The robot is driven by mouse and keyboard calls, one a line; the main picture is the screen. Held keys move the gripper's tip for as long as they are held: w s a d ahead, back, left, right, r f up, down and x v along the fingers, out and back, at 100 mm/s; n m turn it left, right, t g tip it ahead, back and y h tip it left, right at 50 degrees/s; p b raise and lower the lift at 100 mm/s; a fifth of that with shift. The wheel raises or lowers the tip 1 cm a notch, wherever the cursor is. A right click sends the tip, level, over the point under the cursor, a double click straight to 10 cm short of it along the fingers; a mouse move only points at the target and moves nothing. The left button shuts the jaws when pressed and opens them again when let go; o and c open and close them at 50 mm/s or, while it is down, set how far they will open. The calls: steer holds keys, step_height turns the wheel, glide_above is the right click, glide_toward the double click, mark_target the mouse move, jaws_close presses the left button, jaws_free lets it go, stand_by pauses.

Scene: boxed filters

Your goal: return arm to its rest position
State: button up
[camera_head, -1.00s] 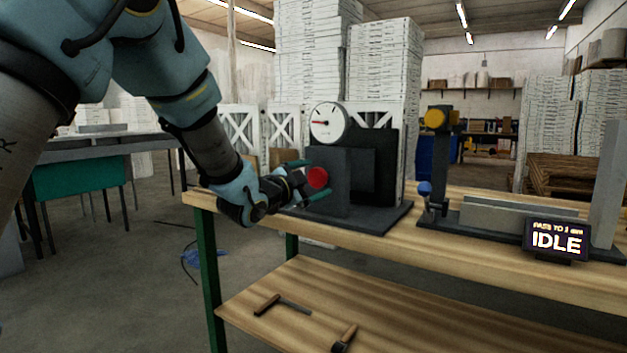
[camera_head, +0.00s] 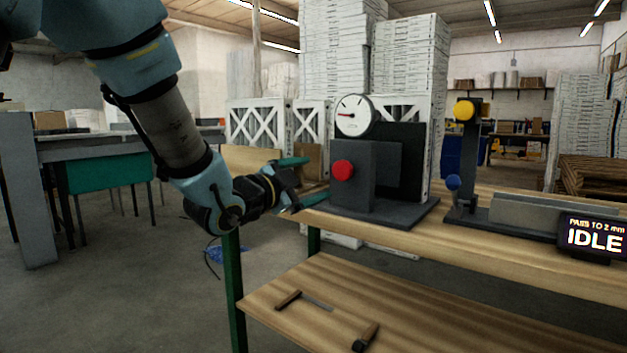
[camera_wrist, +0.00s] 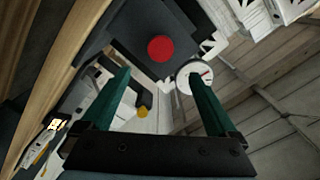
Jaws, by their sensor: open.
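My gripper (camera_head: 304,182) is in the middle of the head view, off the left end of the wooden workbench. Its two green fingers are spread apart with nothing between them. It points right, toward the dark grey gauge stand with the red button (camera_head: 343,170), and is clear of it. A white dial (camera_head: 353,116) tops that stand. In the wrist view the green fingers (camera_wrist: 158,88) are wide apart, and the red button (camera_wrist: 161,48) shows beyond them. My arm reaches down from the upper left.
The workbench (camera_head: 425,243) has a lower shelf (camera_head: 325,318) with hand tools. A fixture with a yellow knob (camera_head: 464,110) and an IDLE display (camera_head: 592,236) stand to the right. A grey table (camera_head: 95,150) is at the left. Floor between is mostly open.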

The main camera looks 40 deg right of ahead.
stand_by(0.3)
steer(key=w+a+f+n+t+y, duration=0.4)
steer(key=w+a+f+n+y, duration=0.35)
steer(key=w+a, duration=0.55)
steer(key=a+f+n+y, duration=0.3)
steer(key=a+f+n, duration=0.1)
steer(key=a, duration=0.5)
steer(key=a+f+n+y, duration=0.3)
steer(key=a+f, duration=0.1)
steer(key=a, duration=0.4)
steer(key=s+a+f+n+g+y, duration=0.2)
steer(key=s+a+f+n+g, duration=0.25)
steer(key=a, duration=0.45)
steer(key=s+a+f+n+g+y, duration=0.1)
steer(key=s+a+n+g+y, duration=0.15)
steer(key=s+a+n, duration=0.45)
step_height(320, 180, up, 12)
steer(key=a+m+p, duration=0.1)
steer(key=m+p, duration=0.1)
steer(key=p, duration=1)
steer(key=shift+s+a+r+h+p, duration=0.2)
steer(key=shift+r+h+p, duration=0.1)
steer(key=shift+h, duration=0.1)
steer(key=shift+f, duration=0.1)
